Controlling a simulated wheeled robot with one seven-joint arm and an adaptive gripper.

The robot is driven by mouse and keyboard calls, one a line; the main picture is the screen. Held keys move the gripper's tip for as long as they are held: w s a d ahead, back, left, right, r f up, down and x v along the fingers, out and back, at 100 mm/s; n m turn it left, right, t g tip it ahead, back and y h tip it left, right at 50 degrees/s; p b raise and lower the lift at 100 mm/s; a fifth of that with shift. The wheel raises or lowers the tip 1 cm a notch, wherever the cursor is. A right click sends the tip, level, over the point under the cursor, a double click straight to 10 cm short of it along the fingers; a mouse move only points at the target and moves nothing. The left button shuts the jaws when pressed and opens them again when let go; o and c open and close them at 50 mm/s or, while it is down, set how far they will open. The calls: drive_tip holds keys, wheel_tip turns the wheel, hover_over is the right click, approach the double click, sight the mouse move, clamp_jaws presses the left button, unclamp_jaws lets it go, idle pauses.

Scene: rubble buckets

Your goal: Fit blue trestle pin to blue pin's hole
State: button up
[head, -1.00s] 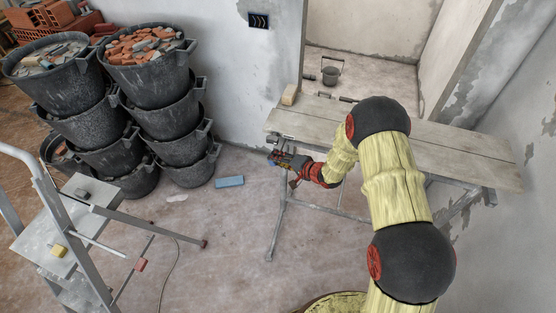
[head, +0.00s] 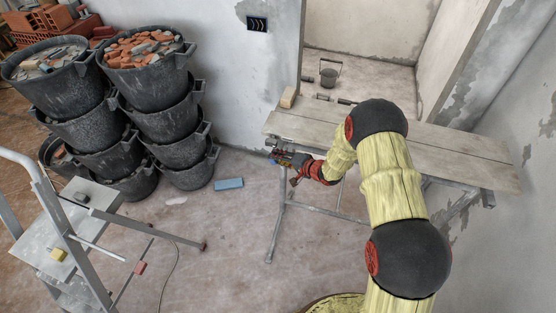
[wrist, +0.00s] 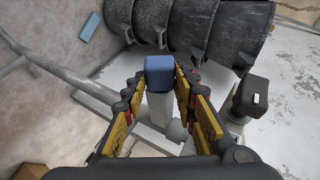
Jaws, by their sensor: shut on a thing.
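The blue trestle pin (wrist: 159,66) shows its blue block head between my fingers in the wrist view. My gripper (wrist: 160,84) is shut on it. A pale grey post (wrist: 158,108) shows directly below the head; I cannot tell whether it is the pin's shank or part of the trestle. The pin's hole is not visible. In the head view my gripper (head: 280,158) is at the left end of the trestle (head: 279,222), just below the plank top (head: 440,152). The pin is too small there to make out well.
A black-headed piece (wrist: 257,95) stands right of my fingers in the wrist view. Stacked rubble buckets (head: 150,78) stand to the left, and a blue slab (head: 229,184) lies on the floor. A stepladder (head: 62,232) is at lower left. Floor between is mostly clear.

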drive_tip(key=o, duration=1.2)
drive_tip(key=shift+o, duration=0.2)
drive_tip(key=shift+s+d, duration=0.1)
drive_tip(key=v, duration=1.2)
